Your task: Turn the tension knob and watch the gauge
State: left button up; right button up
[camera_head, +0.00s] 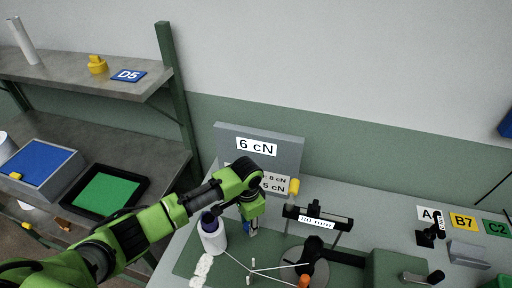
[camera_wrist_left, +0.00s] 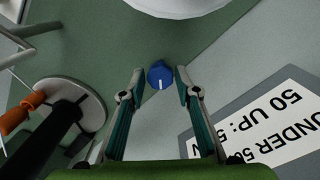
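The gauge (camera_head: 257,147) is a grey upright panel whose display reads "6 cN". A lower label on it shows "8 cN" and "5 cN", partly hidden by my left arm. The blue tension knob (camera_wrist_left: 160,70) with a white pointer line shows in the left wrist view. My left gripper (camera_wrist_left: 160,88) is open, its fingertips on either side of the knob, with a small gap visible on at least the left side. In the head view my left gripper (camera_head: 251,230) points down at the table below the gauge. My right gripper is not in view.
A white yarn cone (camera_head: 212,238) stands close left of my left gripper. White yarn and small posts cross the green mat (camera_head: 190,262). A dark disc mechanism with an orange handle (camera_head: 304,281) is to the right. A printed card (camera_wrist_left: 262,125) lies beside the knob.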

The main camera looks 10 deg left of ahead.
pick_arm(q)
jog(key=shift+r, duration=0.1)
jog(key=shift+r, duration=2.95)
jog(key=o, duration=0.3)
jog(key=shift+r, duration=3)
